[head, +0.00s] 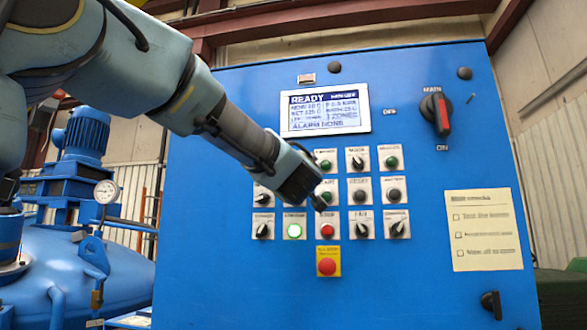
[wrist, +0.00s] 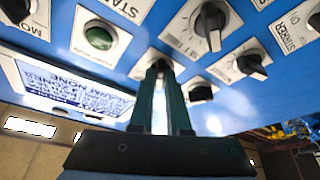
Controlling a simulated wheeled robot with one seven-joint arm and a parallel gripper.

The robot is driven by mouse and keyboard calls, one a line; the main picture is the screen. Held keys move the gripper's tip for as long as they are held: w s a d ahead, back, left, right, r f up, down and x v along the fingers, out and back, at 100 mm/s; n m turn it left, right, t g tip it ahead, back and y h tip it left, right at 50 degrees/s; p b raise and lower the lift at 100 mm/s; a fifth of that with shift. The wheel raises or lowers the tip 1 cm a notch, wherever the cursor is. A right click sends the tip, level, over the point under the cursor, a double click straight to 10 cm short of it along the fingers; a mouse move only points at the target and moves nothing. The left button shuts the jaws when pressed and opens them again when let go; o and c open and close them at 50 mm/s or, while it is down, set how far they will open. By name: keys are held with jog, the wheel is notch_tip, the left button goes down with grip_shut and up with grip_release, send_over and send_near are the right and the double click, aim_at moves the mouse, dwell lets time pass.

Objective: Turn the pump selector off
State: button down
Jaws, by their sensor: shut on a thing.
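The blue control panel (head: 220,285) carries several rows of selector knobs and push buttons. My gripper (head: 318,203) is in front of the button grid in the head view, hiding part of it. In the wrist view its two dark fingers (wrist: 165,75) reach to the panel and are shut on a selector knob on a pale plate. The knob is mostly hidden between the fingertips and its label cannot be read. I cannot tell which knob is the pump selector, nor its setting. Neighbouring black knobs (wrist: 210,22) and a green button (wrist: 98,38) are close by.
A lit screen (head: 325,110) reads READY. A red-handled main switch (head: 438,112) is at the upper right. A red stop button on a yellow plate (head: 327,263) sits below the grid. A checklist (head: 483,228) is at right. A blue tank (head: 95,275) with a gauge stands at left.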

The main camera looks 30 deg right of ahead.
jog(key=c, duration=0.9)
grip_release()
jog(key=b+v, duration=0.2)
jog(key=v, duration=0.8)
jog(key=shift+s+a+f+b, duration=0.15)
jog(key=shift+s+b, duration=0.15)
jog(key=shift+b, duration=0.05)
